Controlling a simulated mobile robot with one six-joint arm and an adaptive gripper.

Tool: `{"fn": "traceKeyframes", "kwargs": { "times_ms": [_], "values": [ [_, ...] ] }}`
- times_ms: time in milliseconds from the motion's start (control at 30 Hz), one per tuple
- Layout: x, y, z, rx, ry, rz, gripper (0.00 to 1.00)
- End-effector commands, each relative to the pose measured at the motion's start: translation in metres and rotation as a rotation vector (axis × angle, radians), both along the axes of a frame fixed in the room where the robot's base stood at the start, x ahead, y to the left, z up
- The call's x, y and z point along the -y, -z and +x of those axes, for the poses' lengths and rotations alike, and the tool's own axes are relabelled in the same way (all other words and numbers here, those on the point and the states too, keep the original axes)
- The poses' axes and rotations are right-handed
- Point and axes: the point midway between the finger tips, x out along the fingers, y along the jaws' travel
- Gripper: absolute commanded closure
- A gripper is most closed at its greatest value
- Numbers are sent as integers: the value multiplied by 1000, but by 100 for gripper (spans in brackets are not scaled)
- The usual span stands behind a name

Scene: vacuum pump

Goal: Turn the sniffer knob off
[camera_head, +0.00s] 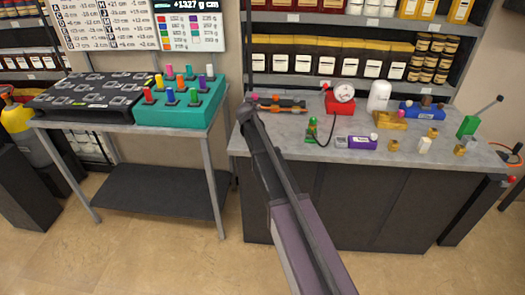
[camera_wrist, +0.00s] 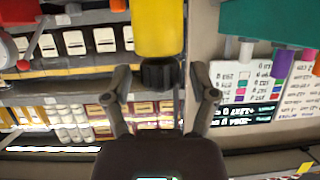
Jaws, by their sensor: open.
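My gripper (camera_head: 246,112) is over the left end of the grey worktop in the head view, seen from behind along the arm. In the wrist view my gripper (camera_wrist: 160,82) is open, its fingers spread on either side of a black ribbed knob (camera_wrist: 159,72). The knob sits on the end of a yellow cylinder (camera_wrist: 158,28), which looks like the sniffer. I cannot tell whether the fingers touch the knob. In the head view this yellow cylinder is hidden or too small to make out near my gripper.
The worktop (camera_head: 410,158) holds orange-handled tools (camera_head: 280,104), a red gauge unit (camera_head: 340,101), a green piece (camera_head: 312,127) and a purple device (camera_head: 362,142). A teal rack (camera_head: 150,117) with coloured pegs stands on the left table. Shelves of jars (camera_head: 325,62) rise behind.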

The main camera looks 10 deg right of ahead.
Motion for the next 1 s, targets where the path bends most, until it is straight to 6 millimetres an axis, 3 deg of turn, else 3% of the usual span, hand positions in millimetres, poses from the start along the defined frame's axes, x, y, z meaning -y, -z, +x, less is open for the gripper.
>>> {"fn": "traceKeyframes", "kwargs": {
  "times_ms": [1000],
  "values": [
    [1, 0, 0, 0, -249, 0, 25]
  ]
}}
